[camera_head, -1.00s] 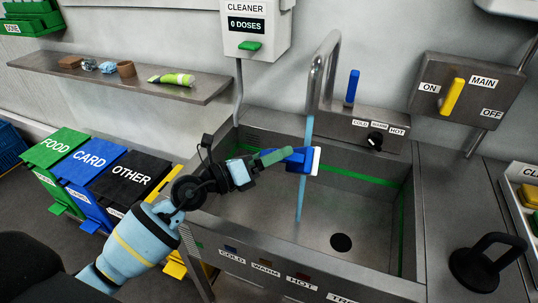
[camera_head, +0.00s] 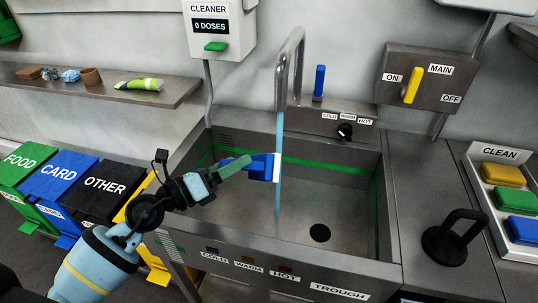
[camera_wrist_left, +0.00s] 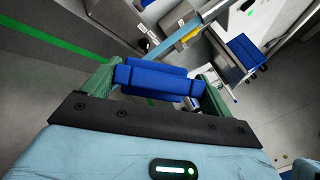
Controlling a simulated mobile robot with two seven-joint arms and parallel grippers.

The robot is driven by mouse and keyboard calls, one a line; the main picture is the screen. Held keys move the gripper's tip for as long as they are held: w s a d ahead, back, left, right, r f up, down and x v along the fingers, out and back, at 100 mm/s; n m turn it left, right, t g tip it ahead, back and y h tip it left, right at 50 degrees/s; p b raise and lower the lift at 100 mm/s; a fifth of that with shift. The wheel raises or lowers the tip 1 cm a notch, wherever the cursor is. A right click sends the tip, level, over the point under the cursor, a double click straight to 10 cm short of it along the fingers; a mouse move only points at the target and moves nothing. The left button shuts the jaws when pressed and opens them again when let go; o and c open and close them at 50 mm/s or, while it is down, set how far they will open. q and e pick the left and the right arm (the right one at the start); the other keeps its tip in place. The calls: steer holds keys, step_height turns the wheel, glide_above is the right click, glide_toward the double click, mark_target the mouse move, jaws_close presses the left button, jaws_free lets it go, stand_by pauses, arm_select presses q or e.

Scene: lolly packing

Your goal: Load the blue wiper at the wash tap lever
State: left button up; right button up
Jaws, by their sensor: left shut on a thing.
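My left gripper (camera_head: 245,164) is shut on the blue wiper (camera_head: 262,167), holding it above the trough by the running water. The wiper's white edge appears against the water stream (camera_head: 279,150); I cannot tell whether it is wet. In the left wrist view the wiper's blue body (camera_wrist_left: 158,80) sits between the green fingers of the gripper (camera_wrist_left: 155,88). The tap (camera_head: 291,62) pours into the trough. A blue lever (camera_head: 319,83) stands upright on the tap panel right of the spout. My right gripper is not in view.
The trough (camera_head: 345,170) has a dark drain (camera_head: 320,233). The cleaner dispenser (camera_head: 222,28) reads 0 DOSES. A yellow main lever (camera_head: 411,85) is at right. A black-handled thing (camera_head: 456,238) stands on the right counter near the CLEAN tray (camera_head: 477,158). Bins (camera_head: 108,187) stand at left.

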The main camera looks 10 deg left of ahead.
arm_select(q)
steer(key=shift+s+a+r, duration=0.1)
steer(key=shift+s+a, duration=0.3)
steer(key=shift+s, duration=0.45)
steer(key=shift+s+a, duration=0.35)
steer(key=shift+s, duration=0.5)
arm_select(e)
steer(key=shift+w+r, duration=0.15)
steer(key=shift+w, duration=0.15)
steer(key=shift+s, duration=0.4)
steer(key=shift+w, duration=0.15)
arm_select(q)
steer(key=s+a+r+p, duration=0.2)
steer(key=s+r+p, duration=0.1)
steer(key=s+r, duration=0.1)
steer(key=shift+s, duration=0.25)
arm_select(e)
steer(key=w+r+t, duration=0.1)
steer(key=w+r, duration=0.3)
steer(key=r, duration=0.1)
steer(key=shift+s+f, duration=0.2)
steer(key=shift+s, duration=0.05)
